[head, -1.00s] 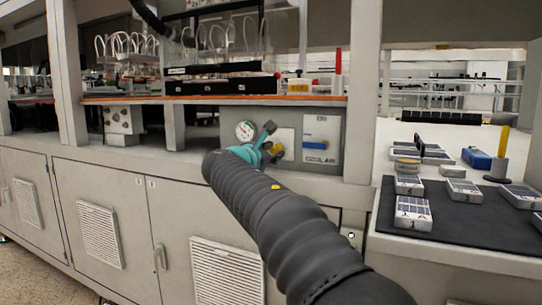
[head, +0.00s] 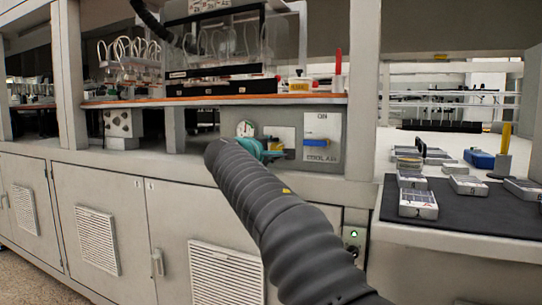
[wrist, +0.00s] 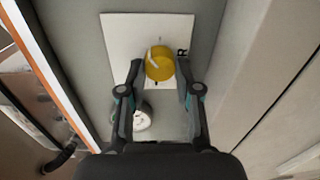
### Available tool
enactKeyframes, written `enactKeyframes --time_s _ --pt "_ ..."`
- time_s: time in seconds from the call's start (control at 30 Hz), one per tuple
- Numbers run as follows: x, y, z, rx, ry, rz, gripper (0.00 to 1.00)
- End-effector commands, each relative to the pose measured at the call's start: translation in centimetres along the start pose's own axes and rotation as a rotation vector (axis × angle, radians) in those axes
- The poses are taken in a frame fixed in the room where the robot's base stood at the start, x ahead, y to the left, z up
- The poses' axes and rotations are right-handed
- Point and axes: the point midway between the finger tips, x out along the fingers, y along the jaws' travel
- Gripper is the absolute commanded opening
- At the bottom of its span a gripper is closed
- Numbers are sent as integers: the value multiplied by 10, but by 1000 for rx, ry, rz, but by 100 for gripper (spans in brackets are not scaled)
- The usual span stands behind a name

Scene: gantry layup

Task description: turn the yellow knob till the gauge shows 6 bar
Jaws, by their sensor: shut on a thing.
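The round white gauge (head: 245,129) is on the grey panel just left of my gripper (head: 276,150) in the head view. Its needle is too small to read. The gauge (wrist: 142,119) also shows in the wrist view, partly hidden behind the left finger. In the head view my arm and gripper hide most of the knob.
A panel with a blue handle (head: 322,143) stands right of the knob. An orange-edged shelf (head: 215,101) with glassware runs above. A dark mat (head: 455,219) with several small boxes lies at the right. A green light (head: 354,234) shows on the cabinet front below.

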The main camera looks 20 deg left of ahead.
Motion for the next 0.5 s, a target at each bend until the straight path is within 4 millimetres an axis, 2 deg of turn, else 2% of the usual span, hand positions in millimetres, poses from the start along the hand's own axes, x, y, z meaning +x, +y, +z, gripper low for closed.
enactKeyframes --time_s 0.5 --pt "0 0 1 449 23 1 0"
